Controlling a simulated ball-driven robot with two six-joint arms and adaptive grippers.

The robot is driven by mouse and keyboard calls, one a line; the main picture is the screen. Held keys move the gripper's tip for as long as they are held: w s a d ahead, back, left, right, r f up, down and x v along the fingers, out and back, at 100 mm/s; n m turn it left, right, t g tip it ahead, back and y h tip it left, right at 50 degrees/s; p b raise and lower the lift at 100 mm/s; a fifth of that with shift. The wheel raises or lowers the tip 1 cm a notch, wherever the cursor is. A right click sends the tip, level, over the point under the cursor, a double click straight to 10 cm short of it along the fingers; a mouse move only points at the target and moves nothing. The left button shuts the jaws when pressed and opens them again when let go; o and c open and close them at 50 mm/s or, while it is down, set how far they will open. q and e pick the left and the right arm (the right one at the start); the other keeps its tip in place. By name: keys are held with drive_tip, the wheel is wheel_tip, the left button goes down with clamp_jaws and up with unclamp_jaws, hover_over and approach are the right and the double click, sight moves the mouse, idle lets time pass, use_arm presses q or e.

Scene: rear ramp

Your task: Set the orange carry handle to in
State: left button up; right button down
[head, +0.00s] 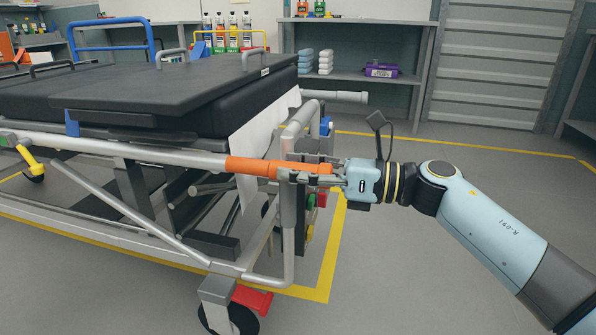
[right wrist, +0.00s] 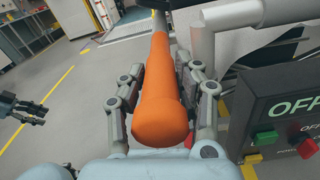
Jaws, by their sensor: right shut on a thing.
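The orange carry handle (head: 252,167) is a grip at the end of a silver side rail of the stretcher (head: 140,150). It runs along the rail's line, and its end reaches past the upright end frame. My right gripper (head: 310,172) is shut on the handle's end part, with its fingers on both sides. The right wrist view shows the handle (right wrist: 164,85) running lengthwise between the fingers, its rounded end near the palm. My left gripper (right wrist: 28,110) shows only in the right wrist view, at the left edge, with its fingers apart and empty.
A control box (right wrist: 285,120) with green and red buttons sits close to the right gripper. The end frame (head: 288,215) and a red-pedalled castor (head: 228,312) are below. Shelves (head: 350,75) stand behind. The floor to the right is clear.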

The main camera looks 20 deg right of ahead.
drive_tip(key=shift+s+d, duration=0.15)
drive_tip(key=shift+d, duration=0.1)
drive_tip(key=c, duration=0.9)
unclamp_jaws()
drive_tip(key=shift+c, duration=0.2)
drive_tip(key=v, duration=1.2)
